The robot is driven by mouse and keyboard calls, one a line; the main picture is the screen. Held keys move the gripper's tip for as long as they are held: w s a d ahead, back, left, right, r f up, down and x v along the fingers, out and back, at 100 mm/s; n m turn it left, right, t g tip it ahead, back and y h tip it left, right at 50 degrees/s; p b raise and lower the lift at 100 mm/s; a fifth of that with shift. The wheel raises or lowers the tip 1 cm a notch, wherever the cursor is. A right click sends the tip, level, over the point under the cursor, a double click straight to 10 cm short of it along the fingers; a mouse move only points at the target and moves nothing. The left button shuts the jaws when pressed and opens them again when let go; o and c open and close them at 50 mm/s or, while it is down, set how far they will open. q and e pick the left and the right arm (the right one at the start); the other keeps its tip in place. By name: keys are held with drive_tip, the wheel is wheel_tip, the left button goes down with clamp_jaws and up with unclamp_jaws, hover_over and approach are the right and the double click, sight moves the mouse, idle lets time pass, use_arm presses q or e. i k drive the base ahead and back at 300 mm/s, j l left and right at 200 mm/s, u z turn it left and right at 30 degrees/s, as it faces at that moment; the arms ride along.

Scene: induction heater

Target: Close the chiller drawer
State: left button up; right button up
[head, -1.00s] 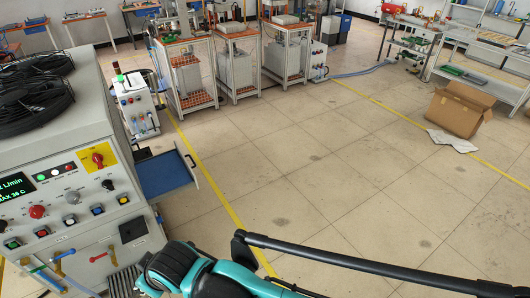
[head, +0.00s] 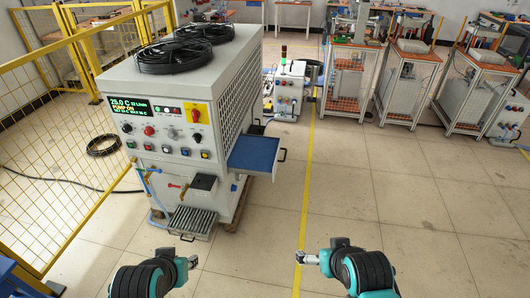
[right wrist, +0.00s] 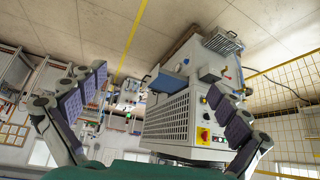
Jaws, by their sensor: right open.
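The chiller (head: 180,105) is a white cabinet with black fans on top and a lit display on its front. Its blue drawer (head: 255,153) sticks out open from the right side, with a dark handle (head: 282,155) at its outer end. The chiller (right wrist: 180,122) and blue drawer (right wrist: 168,83) appear upside down in the right wrist view. My right gripper (right wrist: 157,82) is open and empty, its padded fingers wide apart. In the head view my left gripper (head: 188,264) and right gripper (head: 310,258) are low in front, apart from the drawer; the left fingers are unclear.
A yellow mesh fence (head: 60,130) stands left of the chiller. A grey slatted tray (head: 190,222) juts from its lower front. A small white control box (head: 288,90) and caged workstations (head: 405,85) stand behind. The floor right of the drawer is clear.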

sight(254, 155)
drive_tip(key=l, duration=0.45)
drive_tip(key=k+l, duration=0.15)
drive_tip(key=l, duration=0.3)
drive_tip(key=i+l, duration=0.3)
drive_tip(key=i, duration=0.25)
drive_tip(key=i+l+u, duration=0.1)
drive_tip(key=i+l, duration=0.25)
drive_tip(key=i, duration=0.15)
drive_tip(key=i+l, duration=0.35)
drive_tip(key=i, duration=0.2)
drive_tip(key=i+l, duration=0.35)
drive_tip(key=i, duration=0.15)
drive_tip(key=i+j+u, duration=0.05)
